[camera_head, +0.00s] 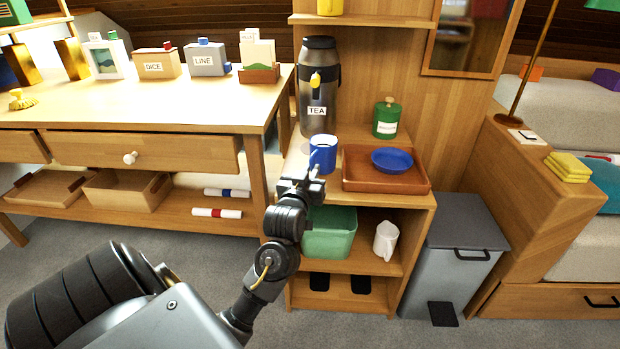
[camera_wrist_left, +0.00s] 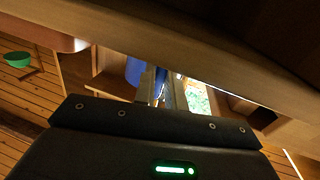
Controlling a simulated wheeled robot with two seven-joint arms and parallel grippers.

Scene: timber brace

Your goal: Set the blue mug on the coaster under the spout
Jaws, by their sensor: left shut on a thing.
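The blue mug (camera_head: 323,156) is upright over the small cabinet's top, in front of the dark tea dispenser (camera_head: 318,105) and below its yellow spout (camera_head: 315,80). My left gripper (camera_head: 313,180) reaches it from the front and is shut on it, seemingly at the handle side. In the left wrist view, blue of the mug (camera_wrist_left: 134,70) shows beside the closed fingers (camera_wrist_left: 163,88). I cannot tell whether the mug touches the surface. My right gripper is not in view.
A brown tray (camera_head: 408,184) with a blue bowl (camera_head: 391,160) is close right of the mug. A green canister (camera_head: 386,120) stands behind it. A desk (camera_head: 180,107) is at left. A green bin (camera_head: 329,236) and white pitcher (camera_head: 386,240) sit on the shelf below.

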